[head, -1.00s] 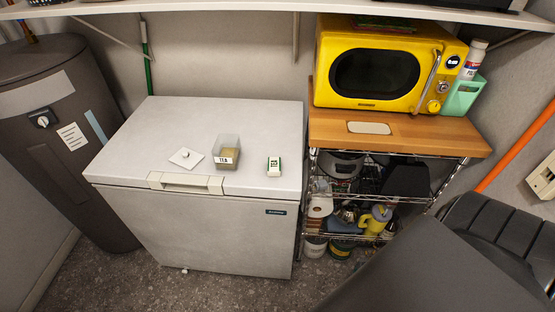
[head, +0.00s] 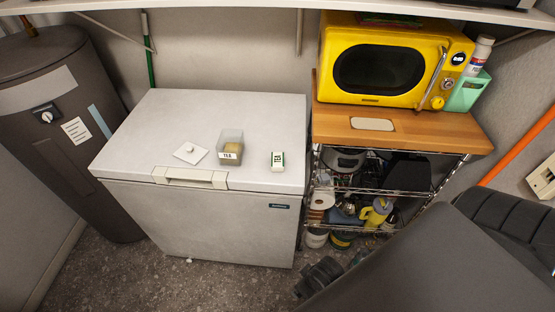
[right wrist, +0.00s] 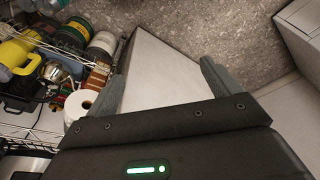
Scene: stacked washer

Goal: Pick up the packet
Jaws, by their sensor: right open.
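The packet (head: 277,161) is a small white and green box lying on top of the white chest freezer (head: 240,120), right of a clear tub with a label (head: 230,148). My right gripper (head: 312,280) shows dark at the bottom of the head view, low in front of the freezer and well apart from the packet. In the right wrist view my right gripper (right wrist: 163,80) is open, with nothing between its fingers. The packet is not in the right wrist view. My left gripper is not in view.
A white lid (head: 190,153) with a knob lies left of the tub. A wire rack (head: 385,185) with a wooden top, a yellow microwave (head: 385,70) and several goods stands right of the freezer. A shelf (head: 250,5) runs above. The freezer's right rear top is clear.

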